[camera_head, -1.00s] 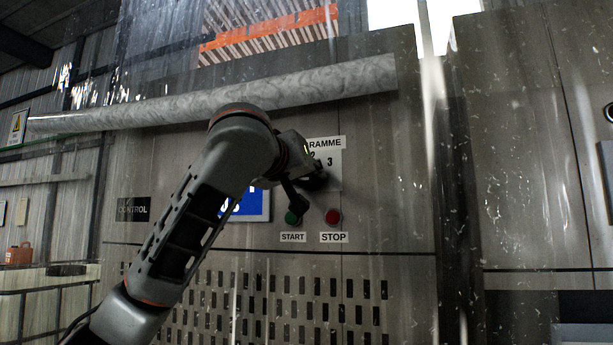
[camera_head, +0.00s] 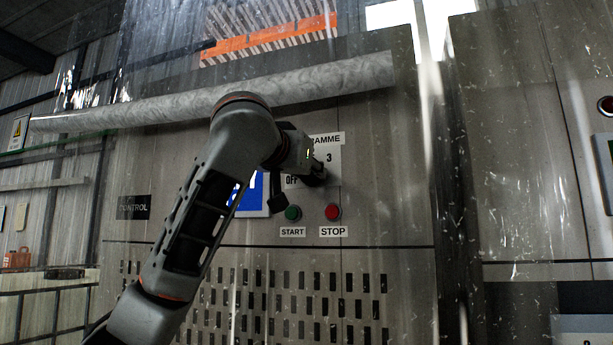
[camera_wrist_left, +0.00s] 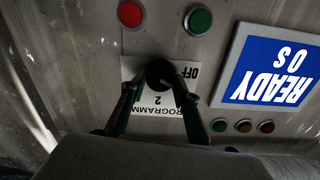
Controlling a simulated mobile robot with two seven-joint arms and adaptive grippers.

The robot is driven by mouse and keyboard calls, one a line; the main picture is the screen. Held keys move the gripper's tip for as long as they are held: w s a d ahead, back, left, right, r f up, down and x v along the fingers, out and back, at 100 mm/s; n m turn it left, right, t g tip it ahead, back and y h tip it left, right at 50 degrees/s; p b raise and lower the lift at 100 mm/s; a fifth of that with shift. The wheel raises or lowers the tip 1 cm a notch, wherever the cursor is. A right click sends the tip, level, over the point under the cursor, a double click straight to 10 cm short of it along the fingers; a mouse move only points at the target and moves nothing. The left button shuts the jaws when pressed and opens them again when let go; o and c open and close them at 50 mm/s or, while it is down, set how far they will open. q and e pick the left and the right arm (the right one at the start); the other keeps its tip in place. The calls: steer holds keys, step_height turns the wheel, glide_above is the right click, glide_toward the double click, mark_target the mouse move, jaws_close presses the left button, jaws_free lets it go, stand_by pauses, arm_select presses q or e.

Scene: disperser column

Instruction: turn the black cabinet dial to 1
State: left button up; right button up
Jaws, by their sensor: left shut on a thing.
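The black cabinet dial (camera_head: 316,179) sits on a white plate labelled PROGRAMME (camera_head: 328,140), with OFF and 3 readable in the head view. In the left wrist view the dial (camera_wrist_left: 160,74) shows upside down between my fingers, with OFF and 2 readable on the plate. My left gripper (camera_head: 312,170) is at the dial, and in the left wrist view its two fingers (camera_wrist_left: 160,88) are on either side of it, shut on it. The 1 mark and the dial's exact pointing direction are hidden. My right gripper is not in view.
A green START button (camera_head: 293,213) and a red STOP button (camera_head: 333,212) are just below the dial. A blue READY screen (camera_wrist_left: 272,68) is beside it, with several small lamps (camera_wrist_left: 243,126) nearby. A perforated grille (camera_head: 300,290) fills the cabinet's lower part.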

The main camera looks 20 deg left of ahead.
arm_select(q)
steer(key=m, duration=0.3)
steer(key=shift+d+m, duration=0.1)
steer(key=shift+m, duration=0.3)
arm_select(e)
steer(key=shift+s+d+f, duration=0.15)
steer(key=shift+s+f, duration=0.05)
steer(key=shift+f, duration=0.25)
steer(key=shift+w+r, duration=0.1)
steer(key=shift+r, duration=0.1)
arm_select(q)
steer(key=o, duration=1)
steer(key=shift+o, duration=0.5)
steer(key=s, duration=1.2)
steer(key=shift+a, duration=0.2)
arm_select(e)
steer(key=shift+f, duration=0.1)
